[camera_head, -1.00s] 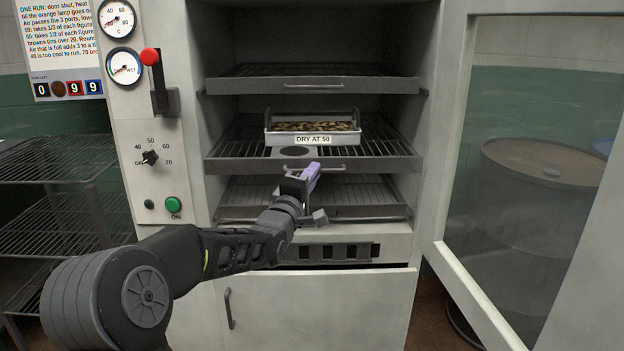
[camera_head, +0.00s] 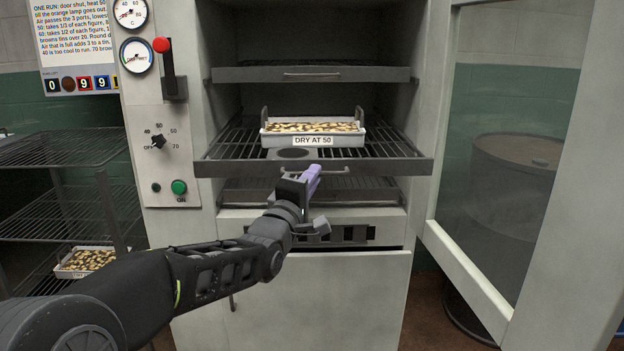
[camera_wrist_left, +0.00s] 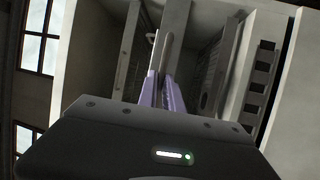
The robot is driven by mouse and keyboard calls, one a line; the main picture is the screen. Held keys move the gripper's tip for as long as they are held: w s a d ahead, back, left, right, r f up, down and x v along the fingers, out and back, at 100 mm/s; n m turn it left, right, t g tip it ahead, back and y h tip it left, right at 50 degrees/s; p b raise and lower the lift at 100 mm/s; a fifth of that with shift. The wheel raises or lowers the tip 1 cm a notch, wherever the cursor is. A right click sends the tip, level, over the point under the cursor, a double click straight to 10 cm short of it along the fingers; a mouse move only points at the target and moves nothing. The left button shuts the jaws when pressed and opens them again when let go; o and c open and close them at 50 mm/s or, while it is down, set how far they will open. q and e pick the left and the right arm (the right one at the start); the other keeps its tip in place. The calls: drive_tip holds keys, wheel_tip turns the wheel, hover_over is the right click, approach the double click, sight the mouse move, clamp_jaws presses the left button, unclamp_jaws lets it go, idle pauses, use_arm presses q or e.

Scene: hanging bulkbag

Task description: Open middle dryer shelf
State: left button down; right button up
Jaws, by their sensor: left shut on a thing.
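The dryer cabinet stands with its door open. Its middle shelf (camera_head: 215,168) is a dark wire rack that sticks out past the shelves above and below. A bar handle (camera_head: 335,171) is on its front edge. My left gripper (camera_head: 312,176), with pale purple fingers, is shut on this handle near its left part. In the left wrist view the fingers (camera_wrist_left: 158,90) close on a thin grey bar. A white tin (camera_head: 312,138) of brown-and-cream pieces, labelled "DRY AT 50", sits on the middle shelf. My right gripper is not in view.
The top shelf (camera_head: 312,74) and lower shelf (camera_head: 240,192) are pushed in. The open glass door (camera_head: 470,270) stands at the right, with a drum (camera_head: 520,190) behind it. A wire rack (camera_head: 60,150) with another tin (camera_head: 85,262) is at the left.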

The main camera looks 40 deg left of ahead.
use_arm(q)
drive_tip(key=c, duration=1.5)
unclamp_jaws()
drive_tip(key=v, duration=0.7)
drive_tip(key=shift+s+f, duration=0.15)
drive_tip(key=shift+s, duration=0.2)
